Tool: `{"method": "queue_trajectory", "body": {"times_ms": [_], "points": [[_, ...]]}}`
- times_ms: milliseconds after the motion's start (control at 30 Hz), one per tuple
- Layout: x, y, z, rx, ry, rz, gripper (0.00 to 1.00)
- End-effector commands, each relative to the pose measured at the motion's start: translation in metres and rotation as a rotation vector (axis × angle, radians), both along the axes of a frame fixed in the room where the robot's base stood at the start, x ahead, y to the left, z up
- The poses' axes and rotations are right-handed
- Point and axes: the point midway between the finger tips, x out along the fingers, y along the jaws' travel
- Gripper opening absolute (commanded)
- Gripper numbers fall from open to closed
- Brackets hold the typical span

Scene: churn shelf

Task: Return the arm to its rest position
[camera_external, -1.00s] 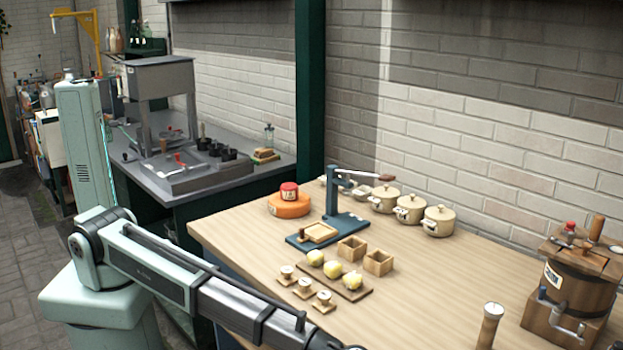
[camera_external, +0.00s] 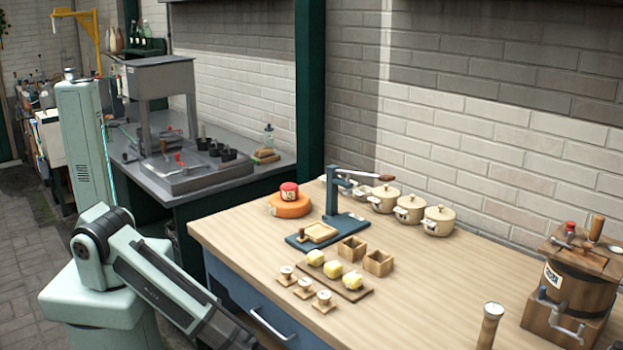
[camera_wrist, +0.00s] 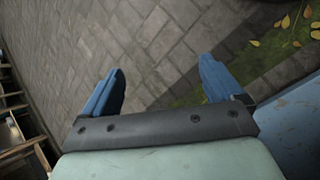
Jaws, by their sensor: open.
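My gripper (camera_wrist: 160,88) shows in the wrist view with its two blue fingers spread wide apart and nothing between them. It hangs over grey paving (camera_wrist: 160,40), clear of any object. In the external view my arm slopes down to the lower middle, in front of the wooden table (camera_external: 450,290), and my gripper is out of the frame there.
On the table stand a blue press (camera_external: 333,215), a board with yellow lumps (camera_external: 345,285), several lidded pots (camera_external: 438,220), small wooden boxes (camera_external: 378,263) and a wooden churn (camera_external: 580,285). The blue drawer front (camera_external: 265,310) is close beside my arm. A grey bench (camera_external: 200,175) stands behind.

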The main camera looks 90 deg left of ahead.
Motion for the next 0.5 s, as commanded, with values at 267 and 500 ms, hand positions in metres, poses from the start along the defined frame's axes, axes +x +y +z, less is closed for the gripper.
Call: {"method": "queue_trajectory", "body": {"times_ms": [267,500], "points": [[-0.098,0.104,-0.041,0.233,0.060,-0.079,0.93],[-0.166,0.166,-0.053,0.374,0.110,-0.167,0.93]]}}
